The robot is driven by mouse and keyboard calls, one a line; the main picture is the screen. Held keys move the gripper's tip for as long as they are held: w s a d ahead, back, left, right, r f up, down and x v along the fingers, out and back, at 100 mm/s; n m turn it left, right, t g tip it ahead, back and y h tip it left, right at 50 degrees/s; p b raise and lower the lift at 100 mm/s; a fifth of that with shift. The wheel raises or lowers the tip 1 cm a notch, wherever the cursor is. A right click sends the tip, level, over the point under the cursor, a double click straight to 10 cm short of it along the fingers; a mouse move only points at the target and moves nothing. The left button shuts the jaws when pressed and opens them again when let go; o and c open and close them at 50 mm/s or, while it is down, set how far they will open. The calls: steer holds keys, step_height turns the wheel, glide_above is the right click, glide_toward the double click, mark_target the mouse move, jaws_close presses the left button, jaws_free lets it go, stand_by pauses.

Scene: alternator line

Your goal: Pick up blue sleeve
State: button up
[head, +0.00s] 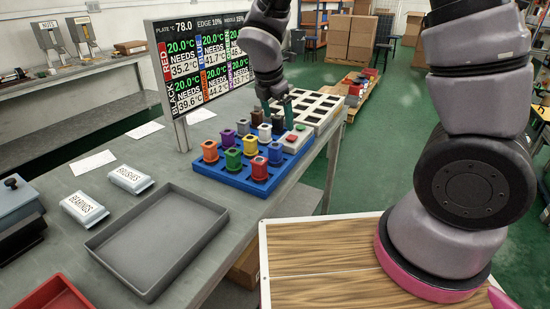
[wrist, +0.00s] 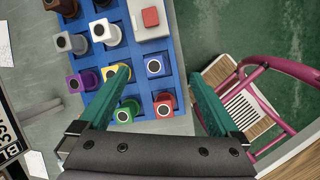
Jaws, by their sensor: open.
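The blue sleeve (head: 275,153) stands upright at the near right of a blue rack (head: 262,187), beside the red sleeve (head: 260,169). In the wrist view the blue sleeve (wrist: 155,66) shows between the lines of my fingers, near the tip of the left one, with the red sleeve (wrist: 163,105) below it. My gripper (head: 278,106) is above the far part of the rack in the head view. In the wrist view my gripper (wrist: 159,76) is open, its two green fingers wide apart with nothing held. Its height above the sleeves is hard to tell.
Yellow (head: 250,146), green (head: 233,159), purple (head: 228,139) and orange (head: 210,151) sleeves crowd the rack. A box with a red button (head: 292,138) stands at its right, a white grid tray (head: 318,105) behind. A display (head: 200,65) stands behind left. An empty grey tray (head: 160,235) lies nearer.

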mark_target(273, 147)
steer(key=f+n, duration=0.1)
steer(key=f, duration=0.1)
steer(key=a+f+n, duration=0.1)
steer(key=f, duration=0.2)
steer(key=w+a+f+n, duration=0.1)
steer(key=f, duration=0.2)
steer(key=shift+n+h, duration=0.3)
steer(key=shift+n, duration=0.1)
steer(key=shift+x, duration=3.15)
steer(key=shift+d, duration=0.1)
jaws_close()
steer(key=shift+r, duration=0.1)
